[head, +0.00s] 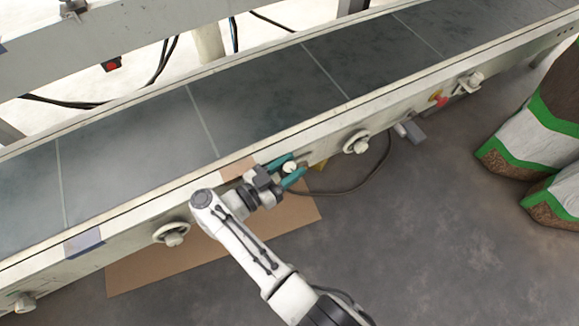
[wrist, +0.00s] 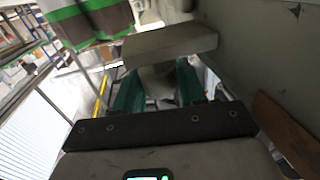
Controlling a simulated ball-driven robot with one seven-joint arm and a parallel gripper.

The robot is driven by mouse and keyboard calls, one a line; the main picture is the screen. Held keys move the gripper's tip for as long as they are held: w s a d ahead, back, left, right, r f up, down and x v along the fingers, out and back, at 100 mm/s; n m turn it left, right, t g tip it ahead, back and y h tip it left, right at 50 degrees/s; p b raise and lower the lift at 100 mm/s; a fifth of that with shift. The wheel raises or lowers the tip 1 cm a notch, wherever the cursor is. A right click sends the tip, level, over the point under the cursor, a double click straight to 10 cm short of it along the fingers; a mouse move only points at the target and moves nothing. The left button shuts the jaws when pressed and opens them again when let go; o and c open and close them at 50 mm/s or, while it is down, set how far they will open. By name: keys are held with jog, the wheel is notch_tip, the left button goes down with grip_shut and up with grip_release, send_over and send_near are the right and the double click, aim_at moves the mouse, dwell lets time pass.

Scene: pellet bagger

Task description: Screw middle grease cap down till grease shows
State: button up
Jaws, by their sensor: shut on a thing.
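The middle grease cap (head: 290,167) is a small pale round piece on the near side rail of the conveyor. My gripper (head: 291,172) has its two teal fingers on either side of the cap and is shut on it. In the wrist view the teal fingers of my gripper (wrist: 158,88) flank a grey, dim shape that I take to be the cap (wrist: 158,80). Most of the cap is hidden by the fingers. I cannot see any grease.
Pale knobs stand on the rail at left (head: 171,234) and right (head: 357,142). A red button (head: 440,99) is farther right. A cardboard sheet (head: 155,272) lies on the floor below. Striped sacks (head: 535,125) stand at right. A grey block (wrist: 170,42) is close ahead in the wrist view.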

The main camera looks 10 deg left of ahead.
jog(key=o, duration=0.9)
jog(key=v, duration=1)
jog(key=shift+s+a, duration=0.25)
jog(key=shift+a, duration=0.05)
